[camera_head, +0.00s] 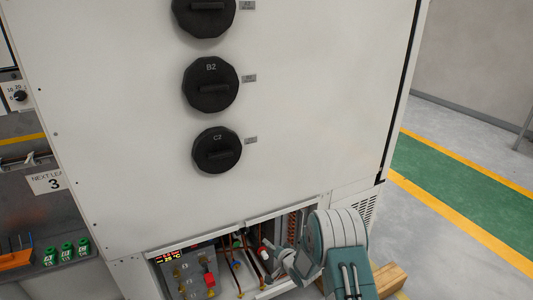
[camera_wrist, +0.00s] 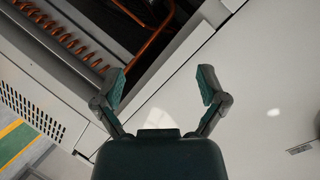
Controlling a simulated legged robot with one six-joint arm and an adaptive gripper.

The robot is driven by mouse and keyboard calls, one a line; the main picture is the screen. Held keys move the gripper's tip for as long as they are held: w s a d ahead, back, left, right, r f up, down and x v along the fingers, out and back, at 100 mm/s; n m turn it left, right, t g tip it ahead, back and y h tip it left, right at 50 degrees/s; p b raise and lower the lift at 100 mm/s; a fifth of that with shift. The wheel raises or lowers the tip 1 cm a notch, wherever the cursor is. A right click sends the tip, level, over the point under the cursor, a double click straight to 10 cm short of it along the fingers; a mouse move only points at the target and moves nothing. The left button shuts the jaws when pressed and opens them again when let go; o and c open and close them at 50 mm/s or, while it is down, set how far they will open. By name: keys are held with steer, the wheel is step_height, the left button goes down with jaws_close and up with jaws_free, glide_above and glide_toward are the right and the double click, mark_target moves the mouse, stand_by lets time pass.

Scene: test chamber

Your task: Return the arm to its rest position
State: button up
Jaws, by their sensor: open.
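My gripper (camera_wrist: 161,88) is open and empty in the wrist view, with its two fingers spread apart in front of the white cabinet's lower opening. In the head view my arm reaches the lower right of the white cabinet (camera_head: 130,165), by the open compartment (camera_head: 205,272). Copper coils (camera_wrist: 62,35) and a copper pipe (camera_wrist: 150,38) show inside the opening in the wrist view. I cannot tell whether a finger touches the cabinet.
Black round knobs, including B2 (camera_head: 211,85) and C2 (camera_head: 217,150), stick out of the cabinet front. A wooden block (camera_head: 388,280) lies beside my arm. A shelf with green items (camera_head: 67,252) and an orange bin (camera_head: 15,259) is at left. Open floor (camera_head: 470,185) lies at right.

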steer(key=s+d+r+h, duration=0.1)
steer(key=d+r+h, duration=0.35)
steer(key=r, duration=1.15)
steer(key=s+d+r+n+g+h, duration=0.1)
steer(key=s+d+r, duration=0.25)
steer(key=r, duration=0.25)
steer(key=s+d+r+n+g+h, duration=0.1)
steer(key=s+d+r, duration=0.1)
steer(key=s+r, duration=0.3)
steer(key=s+d+r+g, duration=0.1)
steer(key=s+r, duration=0.1)
steer(key=s, duration=0.8)
steer(key=s+d+r+n+g, duration=0.1)
steer(key=s+r+g, duration=0.1)
steer(key=s, duration=0.9)
steer(key=s+d+r+n+g, duration=0.1)
steer(key=s+r, duration=0.3)
steer(key=s, duration=0.7)
steer(key=shift+s+d, duration=0.2)
